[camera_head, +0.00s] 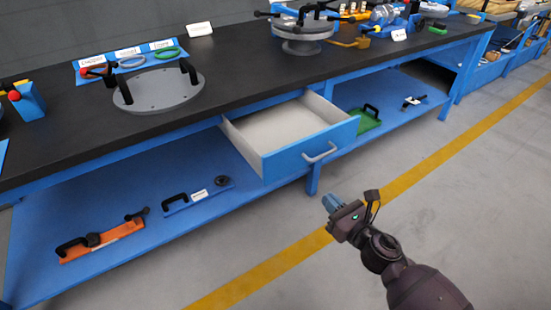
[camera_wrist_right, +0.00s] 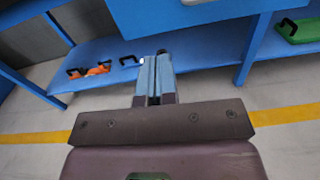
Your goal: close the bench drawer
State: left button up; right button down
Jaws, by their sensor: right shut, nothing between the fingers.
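The blue bench drawer (camera_head: 290,138) with a pale inside stands pulled out from under the black bench top. The drawer is empty as far as I see. Its grey bar handle (camera_head: 320,154) is on the front panel. In the right wrist view the drawer front (camera_wrist_right: 185,15) fills the top, with part of the handle cut off by the edge. My right gripper (camera_head: 328,202) is shut and empty, in front of and below the drawer, apart from it. In the right wrist view its fingers (camera_wrist_right: 156,75) are together. My left gripper is not in view.
The black bench top (camera_head: 235,75) carries a grey round plate with handles (camera_head: 160,90) and a flanged part (camera_head: 303,32). The blue lower shelf (camera_head: 110,205) holds an orange tool (camera_head: 100,242) and a green case (camera_head: 366,119). The floor before the bench is clear, with a yellow line.

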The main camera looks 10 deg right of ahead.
jog(key=b, duration=0.1)
send_near(290, 162)
jog(key=shift+n, duration=0.3)
jog(key=x, duration=0.6)
jog(key=shift+w+f, duration=0.1)
jog(key=shift+w, duration=0.3)
jog(key=shift+w+a, duration=0.15)
jog(key=shift+w, duration=0.25)
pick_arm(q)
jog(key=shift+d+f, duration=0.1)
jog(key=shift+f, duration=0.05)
pick_arm(e)
jog(key=shift+a, duration=0.1)
